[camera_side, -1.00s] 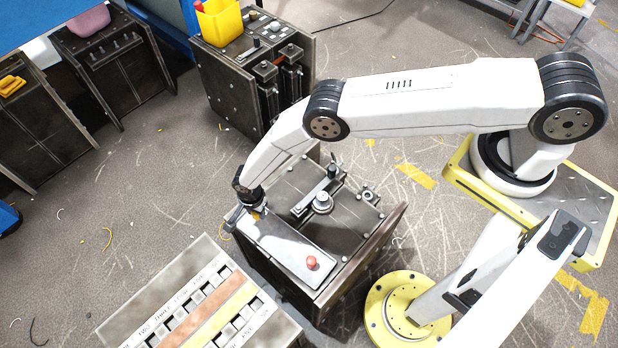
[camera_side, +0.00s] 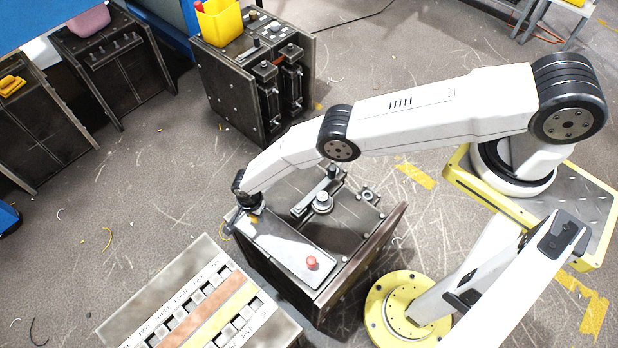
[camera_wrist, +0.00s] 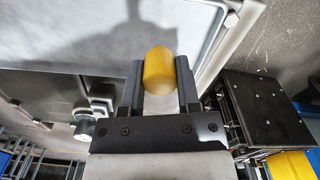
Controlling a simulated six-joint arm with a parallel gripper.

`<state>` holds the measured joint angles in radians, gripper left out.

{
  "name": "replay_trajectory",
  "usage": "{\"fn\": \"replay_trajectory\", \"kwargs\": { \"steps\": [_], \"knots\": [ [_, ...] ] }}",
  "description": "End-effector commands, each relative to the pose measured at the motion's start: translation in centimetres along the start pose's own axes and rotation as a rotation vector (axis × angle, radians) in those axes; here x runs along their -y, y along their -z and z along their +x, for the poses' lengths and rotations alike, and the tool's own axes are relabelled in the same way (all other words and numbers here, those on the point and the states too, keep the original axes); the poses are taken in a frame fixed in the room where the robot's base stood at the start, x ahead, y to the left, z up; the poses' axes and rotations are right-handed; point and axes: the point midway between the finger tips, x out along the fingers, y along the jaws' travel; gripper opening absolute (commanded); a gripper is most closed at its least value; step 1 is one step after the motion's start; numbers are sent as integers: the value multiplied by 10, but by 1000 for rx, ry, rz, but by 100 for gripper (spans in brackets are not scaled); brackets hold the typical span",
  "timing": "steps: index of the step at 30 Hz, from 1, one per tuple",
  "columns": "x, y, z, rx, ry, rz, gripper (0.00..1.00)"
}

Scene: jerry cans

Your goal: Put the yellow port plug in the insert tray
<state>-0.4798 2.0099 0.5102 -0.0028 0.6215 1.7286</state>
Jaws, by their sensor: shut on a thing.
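The yellow port plug (camera_wrist: 159,72) is a rounded yellow piece between the two dark fingers of my gripper (camera_wrist: 160,82) in the wrist view. The fingers are shut on its sides. In the side view my gripper (camera_side: 243,212) is low over the left corner of the dark machine block, where a small bit of yellow shows. A pale grey tray-like panel (camera_side: 285,245) lies on the block beside it, with a red knob-like piece (camera_side: 312,263) on it. I cannot tell whether the plug touches the panel.
A slotted board (camera_side: 160,290) with number words and coloured strips stands at the lower left. The dark block (camera_side: 345,265) carries raised metal fittings right of my gripper. A yellow bin (camera_side: 220,22) sits on a cabinet behind. Open floor lies to the left.

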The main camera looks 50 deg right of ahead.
Motion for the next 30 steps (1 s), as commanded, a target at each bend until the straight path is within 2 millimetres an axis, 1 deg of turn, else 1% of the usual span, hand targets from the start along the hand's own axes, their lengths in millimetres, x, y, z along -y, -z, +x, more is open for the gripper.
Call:
{"fn": "replay_trajectory", "kwargs": {
  "steps": [3, 7, 19, 20, 21, 23, 30],
  "knots": [
    [-1, 0, 6, 0, -1, 0, 0],
    [-2, 0, 10, 0, -1, 0, 0],
    [-2, 0, 12, 0, 0, 0, 0],
    [-2, 0, 12, 0, 0, 0, 44],
    [-2, 0, 12, 0, 0, 0, 57],
    [-2, 0, 12, 0, 0, 0, 76],
    [-2, 0, 12, 0, 0, 0, 76]
  ]
}}
